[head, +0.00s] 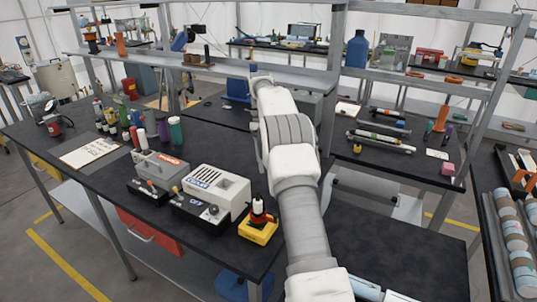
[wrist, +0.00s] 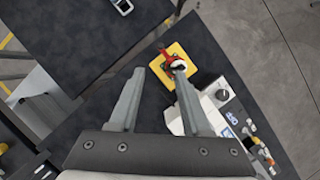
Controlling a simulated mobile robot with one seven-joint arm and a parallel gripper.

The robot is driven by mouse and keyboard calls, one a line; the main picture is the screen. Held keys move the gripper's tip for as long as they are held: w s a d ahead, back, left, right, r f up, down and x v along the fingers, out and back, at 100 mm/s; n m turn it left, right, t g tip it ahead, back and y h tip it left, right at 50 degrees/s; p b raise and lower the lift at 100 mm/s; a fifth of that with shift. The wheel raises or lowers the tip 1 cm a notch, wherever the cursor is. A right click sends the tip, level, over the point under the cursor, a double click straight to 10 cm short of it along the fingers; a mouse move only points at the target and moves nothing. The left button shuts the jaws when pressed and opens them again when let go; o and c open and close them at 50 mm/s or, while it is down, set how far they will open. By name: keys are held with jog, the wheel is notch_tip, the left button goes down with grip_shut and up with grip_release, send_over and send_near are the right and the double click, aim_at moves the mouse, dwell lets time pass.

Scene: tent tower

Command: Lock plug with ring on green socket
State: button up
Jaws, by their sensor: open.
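A small yellow box (head: 259,230) stands on the dark bench near its front edge, with an upright red, black and white piece (head: 258,208) on top. In the wrist view the yellow box (wrist: 170,78) lies just beyond my gripper (wrist: 160,72), with the red and white piece (wrist: 174,60) near the right fingertip. My gripper is open with nothing between its fingers. Whether it touches the box cannot be told. In the head view my arm hides the gripper. I cannot make out a green socket, or clearly tell a plug with a ring.
A white device with a knob (head: 217,190) and a grey device (head: 160,170) stand left of the yellow box. Several bottles (head: 127,118) and a paper sheet (head: 90,152) are farther left. Metal shelf posts (head: 478,115) rise at the right.

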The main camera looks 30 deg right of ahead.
jog(key=shift+v, duration=0.95)
jog(key=s+a+r+n+t+h, duration=0.1)
jog(key=s+a+r+t, duration=0.1)
jog(key=s+a+r, duration=0.5)
jog(key=s+a+r+t, duration=0.3)
jog(key=a+r, duration=0.1)
jog(key=r, duration=0.5)
jog(key=s+a+f+t, duration=0.1)
jog(key=s+a+f, duration=0.1)
jog(key=s, duration=0.5)
jog(key=s+a+f+t, duration=0.1)
jog(key=s+a, duration=0.3)
jog(key=s, duration=0.4)
jog(key=s+a+f+n+t, duration=0.1)
jog(key=s+a+f+t, duration=0.1)
jog(key=s, duration=0.5)
jog(key=shift+s+a+f+t, duration=0.3)
jog(key=shift+a+t, duration=0.2)
jog(key=shift+a, duration=0.1)
